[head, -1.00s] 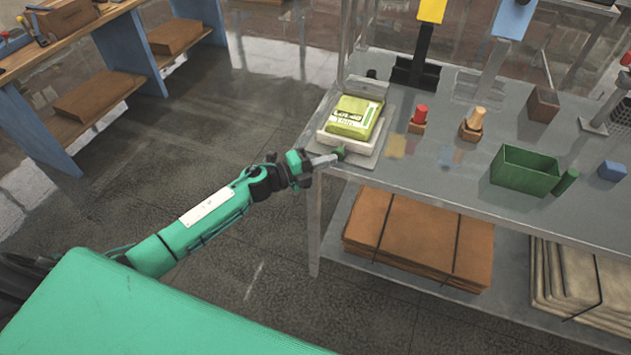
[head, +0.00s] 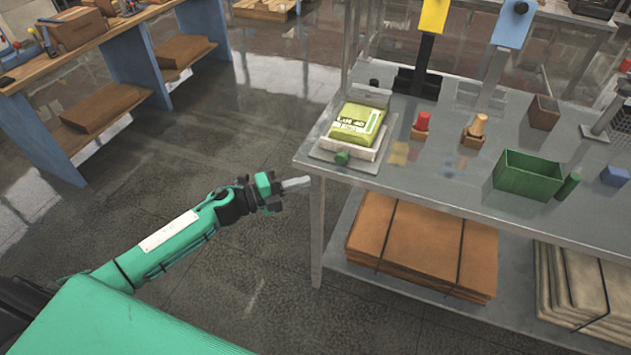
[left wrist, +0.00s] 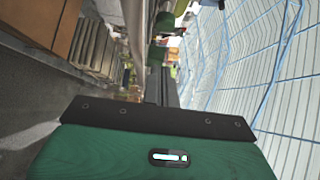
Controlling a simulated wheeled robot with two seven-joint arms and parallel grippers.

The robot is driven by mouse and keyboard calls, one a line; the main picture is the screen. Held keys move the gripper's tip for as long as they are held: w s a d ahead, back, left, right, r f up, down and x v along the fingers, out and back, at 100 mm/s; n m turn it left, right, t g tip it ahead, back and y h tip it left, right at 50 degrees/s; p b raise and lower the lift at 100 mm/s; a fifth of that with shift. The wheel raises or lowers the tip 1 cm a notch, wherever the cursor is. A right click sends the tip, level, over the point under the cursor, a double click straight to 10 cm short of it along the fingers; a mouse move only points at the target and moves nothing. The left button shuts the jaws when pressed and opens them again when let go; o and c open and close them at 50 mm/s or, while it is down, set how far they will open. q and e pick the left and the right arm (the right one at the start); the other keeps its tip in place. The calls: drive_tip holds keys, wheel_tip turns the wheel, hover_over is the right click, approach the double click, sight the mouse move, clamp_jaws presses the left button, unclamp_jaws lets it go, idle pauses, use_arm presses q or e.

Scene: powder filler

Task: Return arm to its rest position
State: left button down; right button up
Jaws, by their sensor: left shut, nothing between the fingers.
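My left gripper (head: 296,183) is shut and empty in the head view. It is in the air just off the left front corner of the grey metal table (head: 440,195), apart from it. The left arm reaches in from the lower left. In the left wrist view my gripper's green body (left wrist: 150,155) fills the bottom, and its fingers cannot be made out clearly. My right gripper is not in view. On the table, a yellow-green bag (head: 357,124) lies on a white scale (head: 352,150) with a green knob (head: 342,158) at its front.
A green bin (head: 526,175), a red-topped piece (head: 422,122) and a wooden-topped piece (head: 476,128) stand on the table. Flat brown cartons (head: 425,243) lie on its lower shelf. A wooden bench with blue legs (head: 140,62) stands at the back left. The floor between is clear.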

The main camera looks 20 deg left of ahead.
use_arm(q)
drive_tip(key=s+a+f+n+t+y, duration=0.15)
drive_tip(key=a+f+n+y, duration=0.35)
drive_tip(key=f, duration=0.6)
drive_tip(key=s+a+f+n+y, duration=0.25)
drive_tip(key=a+f+n, duration=0.3)
drive_tip(key=f, duration=0.55)
drive_tip(key=s+a+f+n+g+y, duration=0.1)
drive_tip(key=s+f+n+y, duration=0.15)
drive_tip(key=s+f, duration=0.4)
drive_tip(key=s+f+n+g+y, duration=0.2)
drive_tip(key=s+f+n, duration=0.15)
drive_tip(key=f, duration=0.65)
drive_tip(key=s+d+f+n+g+y, duration=0.15)
drive_tip(key=s+f+n+g, duration=0.3)
drive_tip(key=s+f, duration=0.85)
drive_tip(key=s+d+f+n+g, duration=0.1)
drive_tip(key=s+d+f, duration=0.1)
drive_tip(key=s, duration=0.6)
drive_tip(key=s+d+f+n+g, duration=0.1)
drive_tip(key=s+d+f+g, duration=0.1)
drive_tip(key=s, duration=0.6)
drive_tip(key=s+d+f+n+g, duration=0.2)
drive_tip(key=s+d+f, duration=0.1)
drive_tip(key=s, duration=0.6)
drive_tip(key=shift+d+f, duration=0.4)
drive_tip(key=shift+d, duration=0.1)
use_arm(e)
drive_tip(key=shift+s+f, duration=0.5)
